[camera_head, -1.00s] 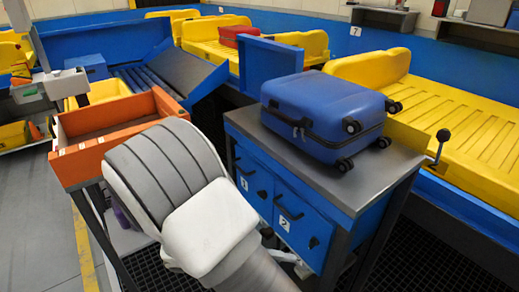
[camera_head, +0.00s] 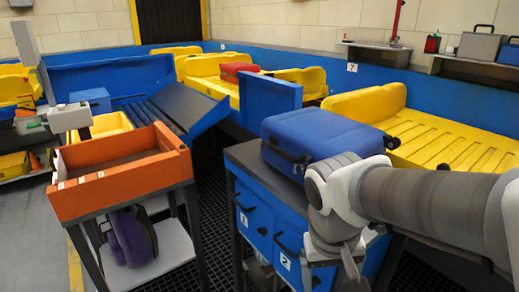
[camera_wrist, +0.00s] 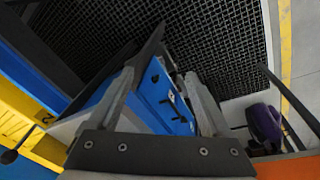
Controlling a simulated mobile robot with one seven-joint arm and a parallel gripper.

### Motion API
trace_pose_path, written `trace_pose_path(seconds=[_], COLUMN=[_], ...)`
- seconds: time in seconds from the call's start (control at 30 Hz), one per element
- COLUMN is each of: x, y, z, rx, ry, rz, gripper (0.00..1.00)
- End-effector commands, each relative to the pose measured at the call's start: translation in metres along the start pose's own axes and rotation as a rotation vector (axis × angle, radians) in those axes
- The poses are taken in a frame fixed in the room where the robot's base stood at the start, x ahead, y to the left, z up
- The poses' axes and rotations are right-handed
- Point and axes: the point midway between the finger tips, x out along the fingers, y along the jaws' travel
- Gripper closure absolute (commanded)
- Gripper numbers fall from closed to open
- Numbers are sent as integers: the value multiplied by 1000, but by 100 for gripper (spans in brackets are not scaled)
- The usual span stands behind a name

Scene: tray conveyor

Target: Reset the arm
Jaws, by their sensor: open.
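My arm reaches in from the right in the head view, in front of the blue suitcase and the workbench. My gripper (camera_wrist: 160,82) shows in the wrist view with its two grey fingers apart and nothing between them. It points down beside the blue drawer front (camera_wrist: 165,98) of the bench. In the head view the gripper end hangs low before the bench's right side, and its fingertips are hard to make out.
A blue suitcase (camera_head: 300,133) lies on the grey-topped bench (camera_head: 243,155). An orange tray (camera_head: 120,190) on a stand is at left, with a purple bag (camera_head: 132,235) on its lower shelf. Yellow conveyor trays (camera_head: 440,135) line the back. Dark grating (camera_head: 213,190) separates stand and bench.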

Motion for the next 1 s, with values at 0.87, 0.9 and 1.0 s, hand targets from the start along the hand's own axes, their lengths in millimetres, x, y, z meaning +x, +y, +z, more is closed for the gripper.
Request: trace_pose_path(seconds=[0.87,0.9,1.0], x=[-161,-172,-197], y=[41,42,46], z=[15,14,11], rx=[43,43,43], ry=[364,364,364], rz=[-127,-127,-127], gripper=[18,18,18])
